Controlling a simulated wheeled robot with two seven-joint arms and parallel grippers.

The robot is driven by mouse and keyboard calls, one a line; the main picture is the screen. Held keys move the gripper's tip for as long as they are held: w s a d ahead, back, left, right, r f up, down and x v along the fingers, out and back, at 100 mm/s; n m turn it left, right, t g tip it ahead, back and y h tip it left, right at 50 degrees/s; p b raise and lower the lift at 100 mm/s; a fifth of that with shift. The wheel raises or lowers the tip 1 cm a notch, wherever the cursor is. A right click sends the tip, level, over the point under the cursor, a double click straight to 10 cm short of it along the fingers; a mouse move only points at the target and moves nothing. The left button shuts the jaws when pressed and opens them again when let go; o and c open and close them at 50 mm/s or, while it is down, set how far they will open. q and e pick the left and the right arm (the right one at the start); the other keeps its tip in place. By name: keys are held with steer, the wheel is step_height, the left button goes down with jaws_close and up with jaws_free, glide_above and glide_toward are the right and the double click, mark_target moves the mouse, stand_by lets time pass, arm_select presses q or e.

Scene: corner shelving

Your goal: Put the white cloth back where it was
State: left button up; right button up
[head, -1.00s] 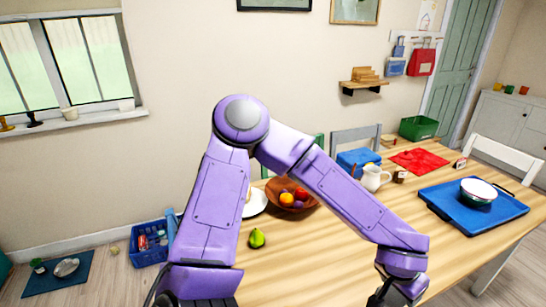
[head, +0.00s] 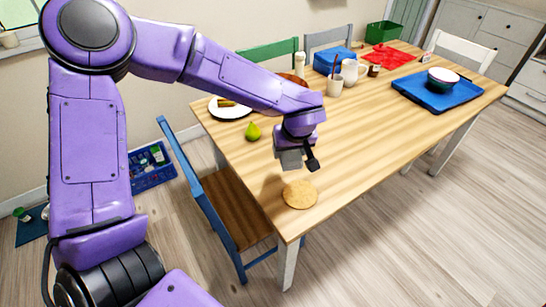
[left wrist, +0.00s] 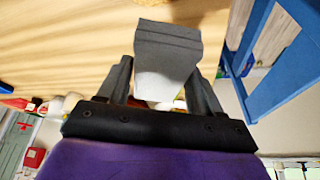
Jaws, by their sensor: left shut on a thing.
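My left gripper (head: 303,152) is above the near end of the wooden table (head: 345,150). It is shut on a small folded block, which looks like the white cloth (head: 289,159), grey in the shade. In the left wrist view the cloth (left wrist: 167,65) sits between the two fingers of the left gripper (left wrist: 165,80), with layered folds on its far edge. The cloth hangs above the tabletop, apart from it as far as I can tell. My right gripper is not in view.
A round cork mat (head: 300,194) lies just below the gripper near the table corner. A blue tray (head: 405,90) lies at the right. A blue chair (head: 202,196) stands at the left side.

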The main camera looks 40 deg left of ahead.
arm_select(q)
steer(key=w+a+f, duration=0.2)
steer(key=a+f, duration=0.1)
steer(key=w+a+f+p, duration=0.1)
steer(key=w+a+f, duration=0.5)
steer(key=a, duration=0.1)
steer(key=shift+w+f, duration=0.2)
steer(key=shift+f, duration=0.1)
steer(key=shift+f+p, duration=0.3)
steer(key=shift+f, duration=1.05)
steer(key=shift+f, duration=0.1)
steer(key=o, duration=1)
steer(key=v, duration=1.2)
